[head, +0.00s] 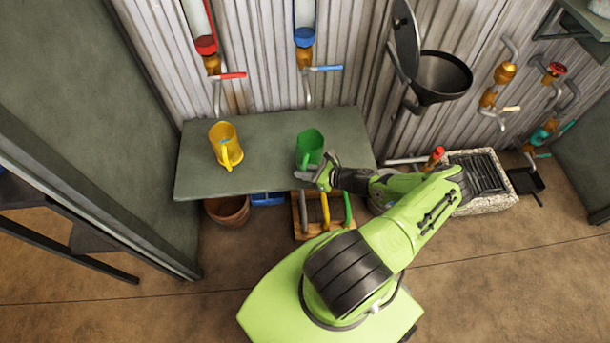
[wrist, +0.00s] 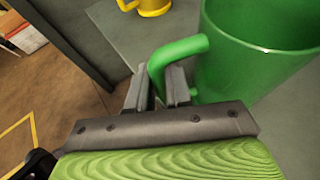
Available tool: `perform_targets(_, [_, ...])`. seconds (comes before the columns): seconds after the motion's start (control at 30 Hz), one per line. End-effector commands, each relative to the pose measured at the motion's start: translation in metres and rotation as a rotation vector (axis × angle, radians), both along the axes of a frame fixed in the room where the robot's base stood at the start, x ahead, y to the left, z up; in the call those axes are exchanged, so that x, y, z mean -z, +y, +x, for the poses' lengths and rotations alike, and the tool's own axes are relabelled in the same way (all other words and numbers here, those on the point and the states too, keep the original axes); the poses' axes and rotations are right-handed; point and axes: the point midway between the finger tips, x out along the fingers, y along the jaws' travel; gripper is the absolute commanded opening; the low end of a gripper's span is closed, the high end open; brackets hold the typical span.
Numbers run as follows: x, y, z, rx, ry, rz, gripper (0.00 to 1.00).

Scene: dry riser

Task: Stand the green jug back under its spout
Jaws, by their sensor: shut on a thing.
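The green jug (head: 310,143) is upright at the right part of the grey-green bench (head: 268,128). It also fills the upper right of the wrist view (wrist: 250,65). My gripper (head: 325,172) is at its near side, with the fingers (wrist: 160,88) closed about the jug's handle. I cannot tell whether the jug's base touches the bench. A spout under the blue-levered tap (head: 306,92) hangs behind the jug, on the wall. Another spout, under the red-levered tap (head: 218,98), hangs farther left.
A yellow jug (head: 224,140) stands on the bench to the left. A black funnel (head: 440,78) juts from the wall at the right. A crate with coloured handles (head: 300,215) and a clay pot (head: 228,210) are below the bench's front. Bare bench lies between the jugs.

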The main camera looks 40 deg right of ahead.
Motion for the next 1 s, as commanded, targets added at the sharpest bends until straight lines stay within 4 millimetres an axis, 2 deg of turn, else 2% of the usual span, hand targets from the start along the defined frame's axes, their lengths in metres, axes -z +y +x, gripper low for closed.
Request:
perform_targets(0.7, [0.002, -0.038, 0.055, 0.0, 0.0, -0.003, 0.0])
perform_targets(1.0, [0.0, -0.046, 0.067, 0.0, 0.0, 0.0, 0.0])
